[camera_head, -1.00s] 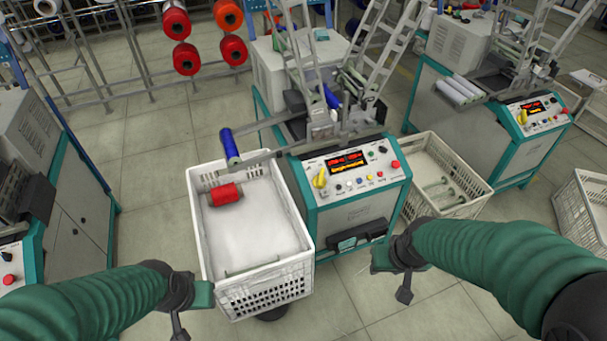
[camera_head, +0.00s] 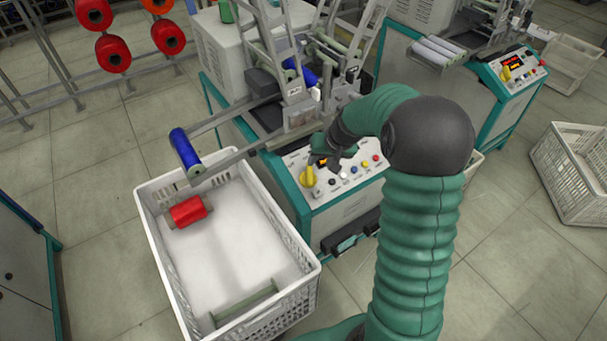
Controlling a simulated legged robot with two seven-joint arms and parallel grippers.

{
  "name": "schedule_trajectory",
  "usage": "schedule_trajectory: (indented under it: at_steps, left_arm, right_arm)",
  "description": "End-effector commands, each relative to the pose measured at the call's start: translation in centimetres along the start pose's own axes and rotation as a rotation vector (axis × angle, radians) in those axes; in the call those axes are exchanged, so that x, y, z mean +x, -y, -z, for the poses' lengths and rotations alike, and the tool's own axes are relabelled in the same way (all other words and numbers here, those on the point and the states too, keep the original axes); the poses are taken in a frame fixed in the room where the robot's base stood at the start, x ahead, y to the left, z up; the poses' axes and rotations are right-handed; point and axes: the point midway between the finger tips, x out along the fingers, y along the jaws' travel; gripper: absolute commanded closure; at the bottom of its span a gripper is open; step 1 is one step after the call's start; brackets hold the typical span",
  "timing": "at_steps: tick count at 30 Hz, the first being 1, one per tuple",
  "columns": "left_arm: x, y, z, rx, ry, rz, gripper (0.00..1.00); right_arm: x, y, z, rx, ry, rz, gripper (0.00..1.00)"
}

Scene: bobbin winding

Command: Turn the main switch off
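The main switch, a yellow rotary knob (camera_head: 309,177), sits at the left end of the control panel (camera_head: 342,189) on the near winding machine. My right gripper (camera_head: 322,162) is over the panel's upper left, just right of and above the yellow knob. Its fingers are small and dark here, and I cannot tell whether they are open or whether they touch the knob. My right arm hides the panel's upper right and part of the display. My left gripper is out of view.
A white crate (camera_head: 160,237) with a red bobbin (camera_head: 188,211) stands left of the machine. A blue bobbin (camera_head: 185,148) sits on a bar above it. Another winding machine (camera_head: 480,105) stands at the right back, and a white crate (camera_head: 575,180) at the far right.

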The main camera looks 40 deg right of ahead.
Motion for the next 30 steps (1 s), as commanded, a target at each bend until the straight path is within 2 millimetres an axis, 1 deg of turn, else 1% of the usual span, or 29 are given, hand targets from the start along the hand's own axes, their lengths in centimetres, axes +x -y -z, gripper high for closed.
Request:
schedule_trajectory:
  at_steps: [1,6,9,13,17,25,26,30]
  left_arm:
    - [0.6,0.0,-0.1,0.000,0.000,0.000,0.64]
    - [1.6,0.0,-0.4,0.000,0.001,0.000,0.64]
    - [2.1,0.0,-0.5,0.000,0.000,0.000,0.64]
    - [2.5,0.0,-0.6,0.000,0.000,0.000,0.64]
    - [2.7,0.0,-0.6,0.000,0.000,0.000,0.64]
    - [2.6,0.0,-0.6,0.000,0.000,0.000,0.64]
    - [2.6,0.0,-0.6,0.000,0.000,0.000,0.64]
    - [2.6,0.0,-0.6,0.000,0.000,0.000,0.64]
  right_arm:
    - [1.9,-0.1,-0.2,0.000,0.006,0.001,0.62]
    - [6.6,-0.1,-0.2,0.000,0.006,0.001,0.62]
    - [8.9,-0.2,-0.2,0.001,0.005,0.001,0.62]
    - [11.2,-0.2,-0.2,0.001,0.004,0.001,0.62]
    - [12.3,0.0,-0.1,0.000,0.002,-0.001,0.62]
    - [12.5,-0.1,0.0,0.001,0.002,0.000,0.62]
    - [12.5,-0.1,0.0,0.001,0.002,0.000,0.64]
    - [12.5,-0.1,0.0,0.001,0.002,0.000,0.83]
